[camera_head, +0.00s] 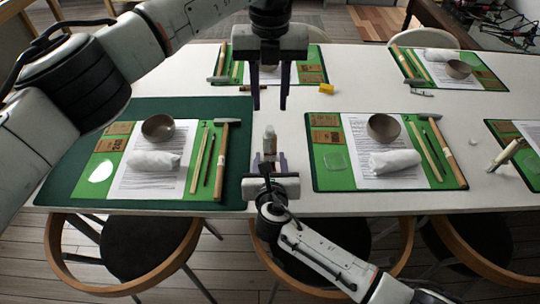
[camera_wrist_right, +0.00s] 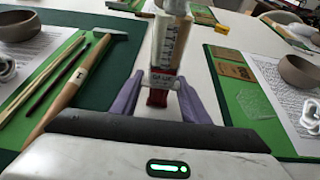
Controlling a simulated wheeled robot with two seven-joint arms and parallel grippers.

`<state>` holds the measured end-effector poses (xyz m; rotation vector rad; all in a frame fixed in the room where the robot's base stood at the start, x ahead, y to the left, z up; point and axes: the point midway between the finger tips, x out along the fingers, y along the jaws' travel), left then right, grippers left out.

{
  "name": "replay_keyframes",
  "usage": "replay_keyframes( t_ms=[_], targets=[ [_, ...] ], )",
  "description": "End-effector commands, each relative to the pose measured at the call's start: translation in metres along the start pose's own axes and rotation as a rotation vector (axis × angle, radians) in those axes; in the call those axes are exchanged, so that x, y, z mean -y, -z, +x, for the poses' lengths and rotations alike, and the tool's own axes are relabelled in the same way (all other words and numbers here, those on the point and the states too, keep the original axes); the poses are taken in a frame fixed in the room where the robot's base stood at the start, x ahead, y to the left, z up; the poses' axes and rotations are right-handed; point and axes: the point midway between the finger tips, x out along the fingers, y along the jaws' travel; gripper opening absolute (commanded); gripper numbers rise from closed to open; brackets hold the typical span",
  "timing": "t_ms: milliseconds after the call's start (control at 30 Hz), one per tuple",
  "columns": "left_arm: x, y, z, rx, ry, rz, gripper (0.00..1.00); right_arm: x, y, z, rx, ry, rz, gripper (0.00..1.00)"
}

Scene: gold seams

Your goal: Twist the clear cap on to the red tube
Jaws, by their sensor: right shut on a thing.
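A dark green mat (camera_head: 63,185) lies left, with a bowl (camera_head: 158,127), a white roll (camera_head: 153,160) and a hammer (camera_head: 220,160). A similar green board (camera_head: 325,182) lies right. A yellow block (camera_head: 326,89) lies behind. The white table between is mostly clear.

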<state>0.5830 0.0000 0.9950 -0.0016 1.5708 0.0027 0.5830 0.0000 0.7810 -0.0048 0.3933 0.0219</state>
Motion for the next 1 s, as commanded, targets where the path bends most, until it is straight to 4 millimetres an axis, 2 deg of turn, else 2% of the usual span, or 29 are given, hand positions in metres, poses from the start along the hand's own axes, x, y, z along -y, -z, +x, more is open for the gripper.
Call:
replay_keyframes(
  t_ms=[167,267,700,1000],
  targets=[
    [0.0,0.0,0.002,-0.001,0.0,0.002,0.33,0.0,0.0,0.0,-0.001,0.001,0.0,0.0],
    [0.0,0.0,0.009,-0.002,0.0,0.002,0.33,0.0,0.0,0.0,-0.001,0.001,0.0,0.0],
    [0.0,0.001,0.071,-0.003,0.0,0.001,0.33,0.0,0.0,0.0,0.0,0.0,0.0,0.0],
    [0.0,0.0,0.081,0.0,0.0,0.002,0.33,0.0,0.0,0.0,0.0,0.0,0.0,0.0]
  ],
)
